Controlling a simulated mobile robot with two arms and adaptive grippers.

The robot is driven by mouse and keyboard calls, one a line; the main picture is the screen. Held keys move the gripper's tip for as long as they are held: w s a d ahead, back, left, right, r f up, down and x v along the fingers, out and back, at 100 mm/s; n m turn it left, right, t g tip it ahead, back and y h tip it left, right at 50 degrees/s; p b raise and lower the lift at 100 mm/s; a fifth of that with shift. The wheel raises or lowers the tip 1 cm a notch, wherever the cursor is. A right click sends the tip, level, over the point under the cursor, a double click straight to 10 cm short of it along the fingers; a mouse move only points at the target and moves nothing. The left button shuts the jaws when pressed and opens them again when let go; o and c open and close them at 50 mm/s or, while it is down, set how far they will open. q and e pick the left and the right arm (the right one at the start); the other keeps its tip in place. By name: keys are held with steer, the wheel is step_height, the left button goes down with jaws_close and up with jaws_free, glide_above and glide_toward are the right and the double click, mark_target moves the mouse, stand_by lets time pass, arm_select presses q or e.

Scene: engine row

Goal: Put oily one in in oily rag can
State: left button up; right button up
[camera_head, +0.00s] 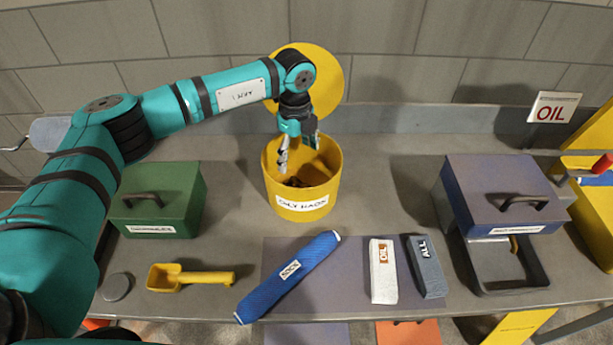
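The yellow oily rag can (333,190) stands on the bench in the middle, with a label on its front. Its round yellow lid (329,75) is raised behind it. A dark brown crumpled thing (295,182) lies low inside the can; it looks like a rag, but the rim hides part of it. My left gripper (297,155) points down into the can's mouth, above that thing. Its fingers are apart and I see nothing between them. My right gripper is not in view.
A green box (175,185) is at left, with a yellow scoop (190,279) in front. A blue roll (288,278), white block (383,272) and grey block (427,267) lie along the front. A blue-grey box (490,185) stands over a grey tray (496,285) at right.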

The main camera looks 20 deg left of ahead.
arm_select(q)
step_height(320, 180, up, 12)
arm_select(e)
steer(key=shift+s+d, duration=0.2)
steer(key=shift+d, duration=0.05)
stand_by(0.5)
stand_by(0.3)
